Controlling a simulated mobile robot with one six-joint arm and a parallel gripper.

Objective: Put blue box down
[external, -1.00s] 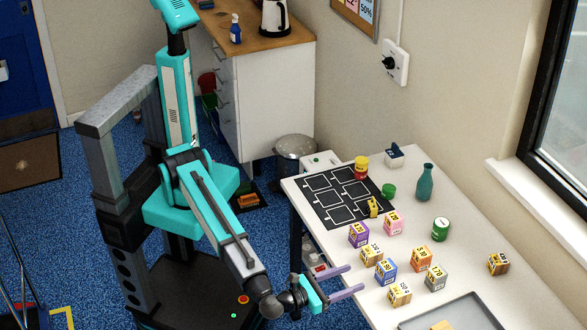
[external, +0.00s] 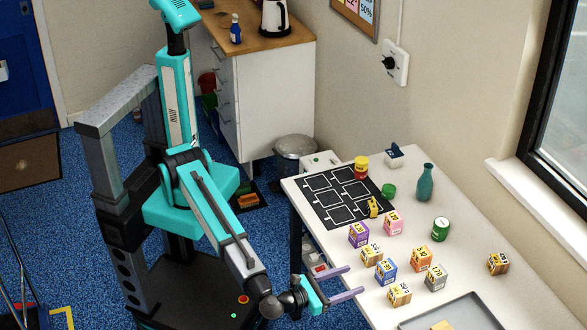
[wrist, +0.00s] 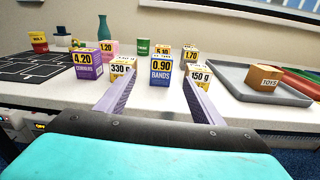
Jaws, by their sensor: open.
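The blue box (external: 385,271) stands upright on the white table among other small boxes. In the wrist view the blue box (wrist: 161,70), labelled "0.90 BANDS", is straight ahead, beyond the fingertips. My gripper (external: 352,281) is open and empty at the table's near edge, with its two purple fingers pointing toward the boxes. In the wrist view my gripper (wrist: 160,108) has its fingers spread on either side of the line to the blue box, apart from it.
A purple box (external: 358,235), a yellow-white box (external: 371,255), another yellow-white box (external: 399,295), an orange box (external: 421,259) and a grey box (external: 435,277) stand close around it. A black marked mat (external: 322,207) lies at the back left. A grey tray (external: 484,305) is at the front right.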

